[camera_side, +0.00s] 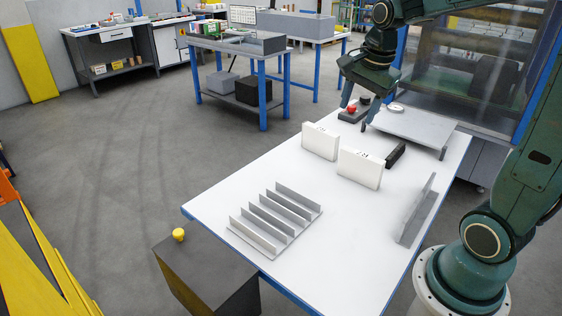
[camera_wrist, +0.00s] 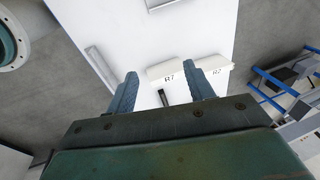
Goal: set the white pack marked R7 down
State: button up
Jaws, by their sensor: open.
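Two white packs stand upright on the white table. In the wrist view the left pack (camera_wrist: 174,69) has a mark that looks like R7. The right pack (camera_wrist: 213,62) has a mark that looks like R2, though it is small. In the side view the left one appears as the nearer pack (camera_side: 361,170) and the other as the farther pack (camera_side: 320,143); marks there are hard to read. My gripper (camera_side: 357,113) is open and empty, raised above the table's far end, apart from both packs. Its two fingers also show in the wrist view (camera_wrist: 164,76).
A grey slotted rack (camera_side: 275,215) lies at the near left of the table, its slots empty. A grey angled bracket (camera_side: 417,212) stands at the right edge. A black block (camera_side: 396,154) sits behind the nearer pack. A raised grey plate (camera_side: 415,127) is at the back.

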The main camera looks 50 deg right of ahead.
jog(key=w+d+f+m+g, duration=0.2)
jog(key=w+d+f+m, duration=0.3)
jog(key=d+m, duration=0.45)
jog(key=m+y, duration=0.1)
jog(key=m, duration=0.7)
send_over(361, 162)
jog(key=d, duration=0.2)
notch_tip(361, 162, down, 9)
jog(key=shift+g, duration=0.3)
jog(key=shift+w+a+f, duration=0.1)
jog(key=shift+a+f, duration=0.05)
jog(key=shift+f, duration=2)
jog(key=shift+w+a+f, duration=0.1)
jog(key=shift+f, duration=2.05)
jog(key=shift+f, duration=0.1)
jog(key=shift+f, duration=2.5)
grip_shut()
